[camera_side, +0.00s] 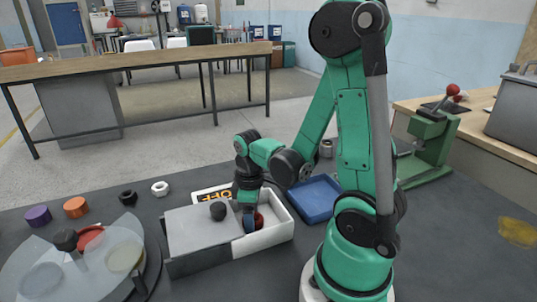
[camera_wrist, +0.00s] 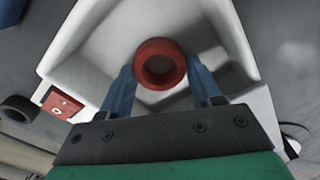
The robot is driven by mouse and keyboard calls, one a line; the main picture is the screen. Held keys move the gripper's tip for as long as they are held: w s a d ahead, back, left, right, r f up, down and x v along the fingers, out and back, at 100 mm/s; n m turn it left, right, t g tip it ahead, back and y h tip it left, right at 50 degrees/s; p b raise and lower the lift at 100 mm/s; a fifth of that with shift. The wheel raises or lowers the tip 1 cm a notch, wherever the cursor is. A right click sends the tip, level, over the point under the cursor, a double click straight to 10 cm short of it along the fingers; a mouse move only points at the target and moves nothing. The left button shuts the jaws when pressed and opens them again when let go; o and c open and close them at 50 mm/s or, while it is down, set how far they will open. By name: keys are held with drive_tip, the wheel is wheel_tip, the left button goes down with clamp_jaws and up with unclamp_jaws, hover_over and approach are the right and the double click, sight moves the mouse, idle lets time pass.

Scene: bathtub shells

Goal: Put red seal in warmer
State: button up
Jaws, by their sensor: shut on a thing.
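The red seal (camera_wrist: 160,63) is a thick ring with a dark hole, held between the blue fingertips of my gripper (camera_wrist: 160,84). In the side view, my gripper (camera_side: 250,220) points down into the uncovered right part of a white open-topped box (camera_side: 273,236), apparently the warmer. The red seal (camera_side: 259,221) shows there beside the blue finger. A grey lid (camera_side: 192,232) with a dark knob covers the left part of the box. In the wrist view, the box's white walls (camera_wrist: 62,48) surround the seal. Whether the seal touches the box floor I cannot tell.
Purple (camera_side: 38,216), orange (camera_side: 75,207), black (camera_side: 128,198) and white (camera_side: 160,188) rings lie at the left. A round carousel with a clear cover (camera_side: 40,277) stands front left. A blue tray (camera_side: 313,199) and a green press (camera_side: 428,150) stand right of the box.

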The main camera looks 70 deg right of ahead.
drive_tip(key=o, duration=1.2)
drive_tip(key=shift+f, duration=0.1)
drive_tip(key=shift+o, duration=0.2)
wheel_tip(320, 180, up, 12)
drive_tip(key=w+a+m+t, duration=0.3)
drive_tip(key=w+a+t, duration=0.2)
drive_tip(key=a+t, duration=0.2)
drive_tip(key=shift+w+a+r, duration=0.15)
drive_tip(key=shift+a+r, duration=0.05)
drive_tip(key=shift+a, duration=1.05)
